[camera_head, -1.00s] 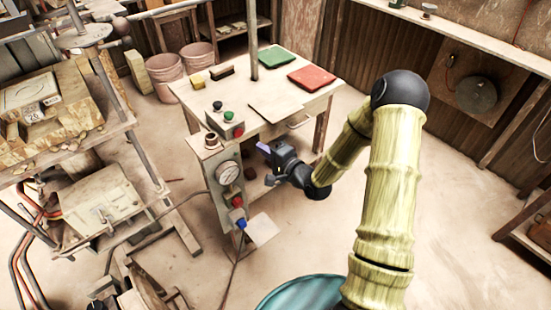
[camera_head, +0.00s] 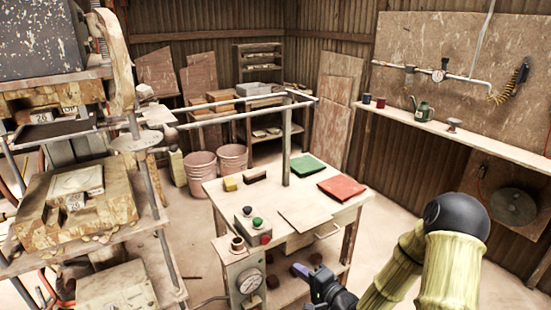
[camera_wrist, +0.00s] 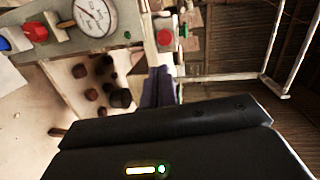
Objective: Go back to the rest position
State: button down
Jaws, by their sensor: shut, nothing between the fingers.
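My gripper (camera_head: 302,271) is at the lower edge of the head view, in front of the work table and just right of the pressure gauge (camera_head: 250,281). In the wrist view its purple fingers (camera_wrist: 159,86) are together, with nothing between them. My arm comes in from the lower right, bent at a dark round joint. The gripper looks apart from the control panel (camera_wrist: 45,40), which carries the gauge, a red knob and a blue knob.
The work table (camera_head: 225,194) holds a green tile (camera_head: 308,166), a red tile (camera_head: 341,188) and a button box (camera_head: 252,229). A post rises from it. The press (camera_head: 75,205) stands at left. Round dark lumps (camera_wrist: 98,90) lie on the shelf below the table.

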jog(key=s+d+r+n+g+h+p, duration=0.3)
jog(key=s+r+n+g+h+p, duration=0.1)
jog(key=s+r, duration=0.4)
jog(key=s+d+r+n+g+h+p, duration=0.3)
jog(key=s+r+n+g+h+p, duration=0.2)
jog(key=s+r, duration=0.3)
jog(key=s+n+g, duration=0.1)
jog(key=s, duration=0.2)
jog(key=shift+g+p, duration=0.3)
jog(key=shift+s, duration=0.15)
